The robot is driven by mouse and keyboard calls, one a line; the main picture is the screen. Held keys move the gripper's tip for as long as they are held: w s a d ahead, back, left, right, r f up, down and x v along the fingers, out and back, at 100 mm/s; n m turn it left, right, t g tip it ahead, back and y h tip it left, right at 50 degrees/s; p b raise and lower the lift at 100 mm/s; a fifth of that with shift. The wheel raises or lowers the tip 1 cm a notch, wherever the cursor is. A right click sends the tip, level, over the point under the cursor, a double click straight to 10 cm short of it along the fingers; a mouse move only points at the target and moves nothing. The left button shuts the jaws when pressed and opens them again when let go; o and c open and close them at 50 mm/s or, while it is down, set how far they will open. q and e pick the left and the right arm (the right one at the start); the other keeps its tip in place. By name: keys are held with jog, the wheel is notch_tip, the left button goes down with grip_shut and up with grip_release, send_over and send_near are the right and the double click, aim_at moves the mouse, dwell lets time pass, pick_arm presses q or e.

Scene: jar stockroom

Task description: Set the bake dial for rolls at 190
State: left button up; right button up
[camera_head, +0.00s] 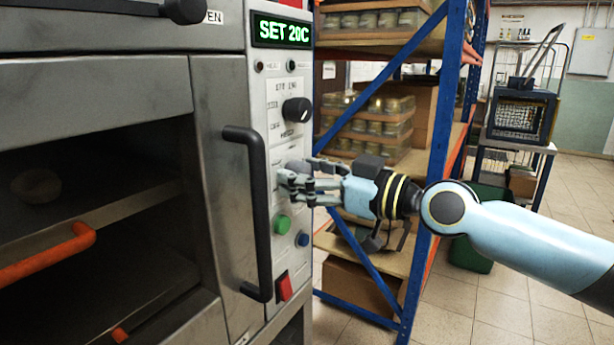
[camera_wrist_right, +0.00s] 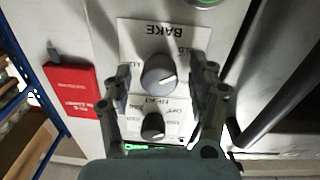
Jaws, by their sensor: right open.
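In the head view my right gripper (camera_head: 290,182) is at the oven panel and hides the bake dial. A smaller heat dial (camera_wrist_right: 153,127) sits beside it; in the head view this upper dial (camera_head: 297,110) is clear. The display (camera_head: 283,31) reads SET 20C. My left gripper is not in view.
A black vertical door handle (camera_head: 254,210) stands out left of the panel. A green button (camera_head: 281,224), a blue button (camera_head: 303,240) and a red switch (camera_head: 285,287) sit below my gripper. A blue-framed shelf (camera_head: 432,110) with jars stands close behind on the right.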

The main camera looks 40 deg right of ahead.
jog(key=c, duration=1.1)
jog(key=shift+c, duration=0.2)
jog(key=m+p, duration=0.1)
jog(key=m, duration=1.2)
jog(key=shift+g+p, duration=0.3)
jog(key=shift+m, duration=0.3)
jog(key=o, duration=1.1)
